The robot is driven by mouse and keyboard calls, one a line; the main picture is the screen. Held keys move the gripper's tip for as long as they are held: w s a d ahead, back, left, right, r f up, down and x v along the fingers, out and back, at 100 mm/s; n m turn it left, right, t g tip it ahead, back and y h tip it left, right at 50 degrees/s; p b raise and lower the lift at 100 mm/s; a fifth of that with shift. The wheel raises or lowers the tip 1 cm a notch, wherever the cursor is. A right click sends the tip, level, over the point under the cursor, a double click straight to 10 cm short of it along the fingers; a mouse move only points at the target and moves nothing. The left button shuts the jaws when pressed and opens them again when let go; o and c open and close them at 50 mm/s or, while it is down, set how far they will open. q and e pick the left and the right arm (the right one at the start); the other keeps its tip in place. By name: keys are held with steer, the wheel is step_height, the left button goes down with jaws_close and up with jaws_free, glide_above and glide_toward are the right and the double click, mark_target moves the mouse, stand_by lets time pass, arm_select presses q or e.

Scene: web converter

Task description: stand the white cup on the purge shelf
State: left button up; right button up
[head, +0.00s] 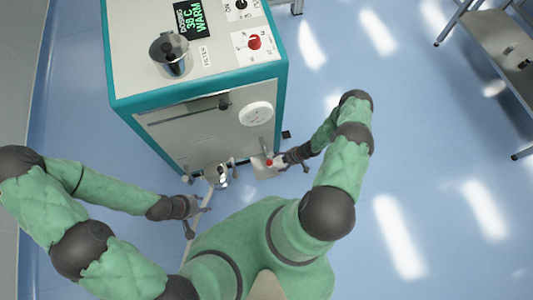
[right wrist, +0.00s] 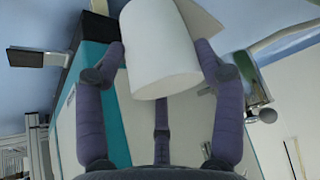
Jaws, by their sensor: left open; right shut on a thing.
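The white cup (right wrist: 160,50) is between the fingers of my right gripper (right wrist: 165,75) in the right wrist view. The fingers press on its sides and it looks slightly tilted in that picture. In the head view my right gripper (head: 280,161) is low at the front of the machine, by a small pale plate (head: 262,173) with a red spot over it. This plate may be the purge shelf; I cannot tell the cup apart from it there, nor whether they touch. My left gripper (head: 203,209) is open and empty, below and left of a round metal part.
The teal and white machine (head: 200,105) has a red knob (head: 254,42) and a metal vessel (head: 170,55) on top. The round metal part (head: 216,175) is at its front, between my grippers. A grey table (head: 492,45) stands far right. Floor between is clear.

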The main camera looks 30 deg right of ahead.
steer(key=w+a, duration=0.1)
steer(key=a, duration=0.1)
steer(key=w+a, duration=0.3)
steer(key=a, duration=0.1)
steer(key=shift+w+a, duration=0.1)
steer(key=shift+w, duration=0.05)
steer(key=shift+f+b, duration=0.15)
steer(key=shift+b, duration=0.3)
steer(key=o, duration=1.1)
steer(key=shift+c, duration=0.2)
step_height(320, 180, up, 10)
steer(key=p, duration=0.4)
glide_above(279, 166)
